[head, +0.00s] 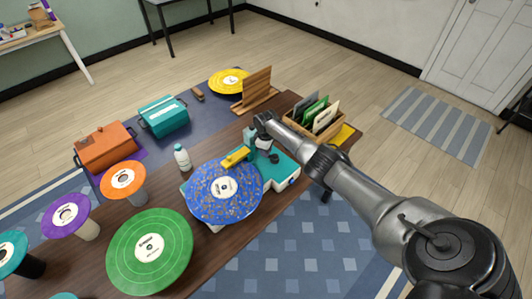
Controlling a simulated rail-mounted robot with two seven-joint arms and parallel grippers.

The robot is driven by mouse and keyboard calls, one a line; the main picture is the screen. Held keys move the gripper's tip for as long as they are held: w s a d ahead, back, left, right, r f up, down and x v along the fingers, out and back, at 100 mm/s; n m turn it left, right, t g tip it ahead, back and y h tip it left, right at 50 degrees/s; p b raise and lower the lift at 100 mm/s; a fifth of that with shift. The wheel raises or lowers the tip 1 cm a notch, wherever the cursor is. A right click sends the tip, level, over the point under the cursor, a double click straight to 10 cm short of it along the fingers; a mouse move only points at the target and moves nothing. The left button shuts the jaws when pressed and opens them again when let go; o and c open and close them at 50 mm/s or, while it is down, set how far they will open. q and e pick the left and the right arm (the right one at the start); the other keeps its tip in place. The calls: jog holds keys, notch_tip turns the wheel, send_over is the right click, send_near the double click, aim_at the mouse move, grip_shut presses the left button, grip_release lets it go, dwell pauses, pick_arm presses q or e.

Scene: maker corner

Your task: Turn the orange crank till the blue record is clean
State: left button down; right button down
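The blue record (218,191) lies flat on a teal record-cleaning machine (284,169), its surface dotted with many brownish specks around a white label. A yellow bar (236,156) reaches over the record's far edge. My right gripper (252,134) is at the far side of the machine, just behind the yellow bar. The wrist covers that part of the machine, and I cannot make out the orange crank. The fingers are too small and dark to tell if they are open or shut. My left gripper is not in view.
A white bottle (182,158) stands left of the blue record. A green record (150,249) is at the near left, beside orange (123,180) and purple (66,214) discs on stands. A wooden crate of sleeves (316,118) and a wooden rack (256,92) stand behind the machine.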

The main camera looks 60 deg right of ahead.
jog(key=m, duration=0.2)
jog(key=d+m, duration=0.1)
jog(key=shift+w+d+m, duration=0.1)
jog(key=shift+w+m, duration=0.05)
jog(key=shift+m, duration=0.25)
jog(key=m, duration=0.1)
jog(key=d+m, duration=0.1)
jog(key=shift+m+b, duration=0.3)
jog(key=m, duration=0.2)
jog(key=d+m, duration=0.1)
jog(key=m, duration=0.1)
jog(key=shift+s+d, duration=0.1)
jog(key=shift+s, duration=0.2)
jog(key=shift+s+d+m, duration=0.15)
jog(key=shift+m, duration=0.55)
jog(key=shift+d, duration=0.1)
jog(key=shift+m, duration=0.3)
jog(key=c, duration=1)
grip_release()
jog(key=shift+s, duration=0.1)
